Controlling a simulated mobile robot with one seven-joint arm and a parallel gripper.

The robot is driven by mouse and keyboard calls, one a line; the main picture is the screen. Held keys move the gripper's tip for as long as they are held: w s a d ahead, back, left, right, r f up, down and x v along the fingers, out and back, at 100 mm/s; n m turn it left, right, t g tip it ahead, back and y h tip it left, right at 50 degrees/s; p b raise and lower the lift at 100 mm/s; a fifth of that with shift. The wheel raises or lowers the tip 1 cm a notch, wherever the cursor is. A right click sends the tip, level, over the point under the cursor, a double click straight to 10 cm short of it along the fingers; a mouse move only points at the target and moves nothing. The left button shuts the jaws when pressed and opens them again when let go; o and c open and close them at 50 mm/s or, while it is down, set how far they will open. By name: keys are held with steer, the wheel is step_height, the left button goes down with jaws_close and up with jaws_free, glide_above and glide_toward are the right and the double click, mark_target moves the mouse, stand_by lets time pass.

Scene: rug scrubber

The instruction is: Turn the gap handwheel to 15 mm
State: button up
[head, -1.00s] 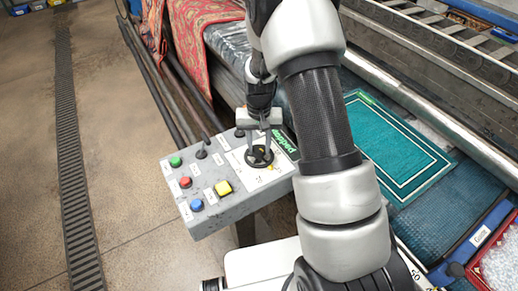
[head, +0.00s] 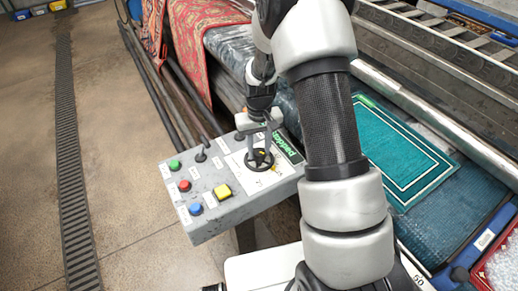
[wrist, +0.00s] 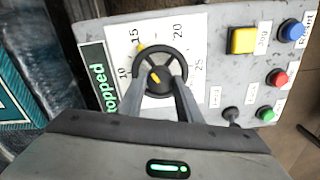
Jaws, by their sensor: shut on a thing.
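The black gap handwheel (head: 259,160) sits on the grey control panel (head: 215,217), and it also shows in the wrist view (wrist: 160,70). A white dial plate (wrist: 188,28) around it reads 10, 15, 20 and 25. A yellow mark on the wheel's rim lies close to the 15 in the wrist view. Another yellow mark is on the hub. My gripper (wrist: 160,90) is shut on the handwheel, its two fingers reaching the wheel's near side. The fingers hide part of that rim.
A green "stopped" display (wrist: 98,78) is beside the dial. A yellow button (wrist: 242,40), blue (wrist: 292,31), red (wrist: 278,78) and green (wrist: 266,114) buttons and a black toggle (wrist: 230,115) are close by. A teal rug (head: 402,150) lies right of my arm.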

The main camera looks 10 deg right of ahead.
mark_target(259, 151)
steer(key=o, duration=1)
steer(key=shift+o, duration=0.2)
step_height(259, 151, up, 18)
steer(key=shift+f+p, duration=0.25)
steer(key=shift+p, duration=0.2)
